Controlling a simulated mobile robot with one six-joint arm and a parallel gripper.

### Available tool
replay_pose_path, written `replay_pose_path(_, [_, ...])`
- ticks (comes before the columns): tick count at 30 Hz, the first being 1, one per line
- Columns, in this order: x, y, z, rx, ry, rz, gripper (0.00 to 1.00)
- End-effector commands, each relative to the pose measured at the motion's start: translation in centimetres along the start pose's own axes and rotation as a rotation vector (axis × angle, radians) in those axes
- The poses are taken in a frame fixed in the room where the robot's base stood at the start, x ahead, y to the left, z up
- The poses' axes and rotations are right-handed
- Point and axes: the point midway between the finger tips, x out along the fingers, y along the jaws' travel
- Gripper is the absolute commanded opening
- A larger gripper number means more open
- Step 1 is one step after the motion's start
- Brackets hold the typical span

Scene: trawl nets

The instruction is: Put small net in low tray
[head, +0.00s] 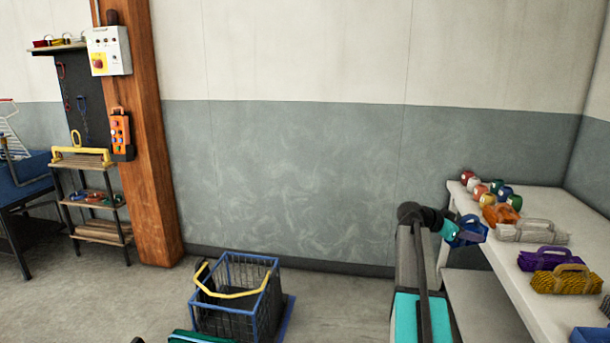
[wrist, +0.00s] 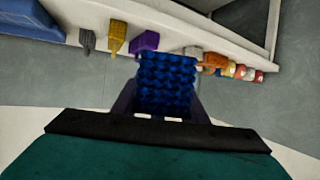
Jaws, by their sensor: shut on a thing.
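My gripper (head: 456,234) is at the end of my outstretched arm, beside the far left edge of the white table. It is shut on a blue net bundle (head: 467,236). In the wrist view, the knobbly dark blue net (wrist: 167,85) sticks out between the jaws and hides the fingertips (wrist: 160,112). I cannot tell from the pictures whether this is the small net. No low tray can be clearly made out. A flat blue edge (head: 288,316) shows on the floor under and beside a blue wire basket (head: 250,310).
The white table (head: 555,315) carries grey (head: 532,232), purple (head: 540,260) and yellow (head: 566,281) net bundles, an orange one (head: 500,213) and several small coloured spools. The basket has a yellow handle. A rack (head: 92,205) stands by the wooden post. Floor left of the basket is clear.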

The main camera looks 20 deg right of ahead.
Motion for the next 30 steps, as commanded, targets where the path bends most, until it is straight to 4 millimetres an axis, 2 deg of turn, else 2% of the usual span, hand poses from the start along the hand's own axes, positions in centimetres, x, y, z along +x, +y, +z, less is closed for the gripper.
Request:
replay_pose_path(1, [-1.6,-1.0,0.5,-0.011,0.0,-0.025,0.14])
replay_pose_path(15, [-14.8,-8.7,5.6,-0.112,0.001,-0.269,0.14])
replay_pose_path(23, [-22.8,-11.8,8.8,-0.178,0.001,-0.431,0.14])
replay_pose_path(30, [-30.8,-13.9,11.9,-0.247,0.001,-0.599,0.14])
